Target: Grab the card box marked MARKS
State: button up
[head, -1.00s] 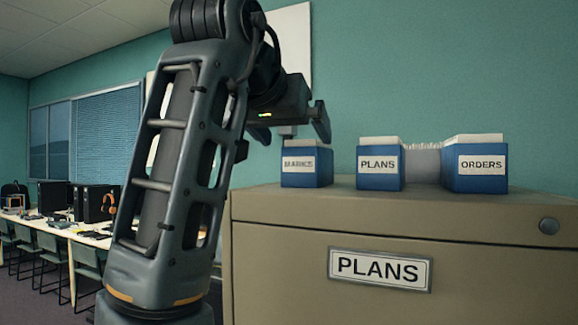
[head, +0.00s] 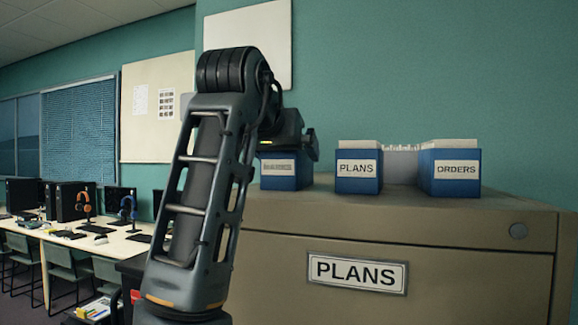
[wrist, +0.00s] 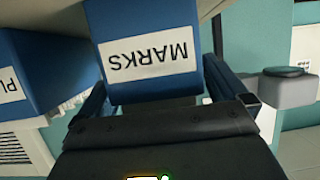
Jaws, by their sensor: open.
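The blue card box marked MARKS (head: 285,181) stands on top of the tan cabinet (head: 430,225), leftmost of the boxes. Its label is blurred in the head view, but the wrist view shows the box (wrist: 150,12) with MARKS readable upside down. My gripper (wrist: 152,80) is open, with one finger on each side of this box. I cannot tell whether either finger touches it. In the head view my gripper (head: 290,150) covers the box's top.
A blue box marked PLANS (head: 358,183) stands close to the right, also in the wrist view (wrist: 30,65). A box marked ORDERS (head: 450,186) is farther right. A long table with computers (head: 75,240) is at the left. The cabinet top's front right is bare.

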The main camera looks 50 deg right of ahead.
jog(key=shift+c, duration=0.3)
jog(key=c, duration=1.2)
jog(key=shift+r, duration=0.15)
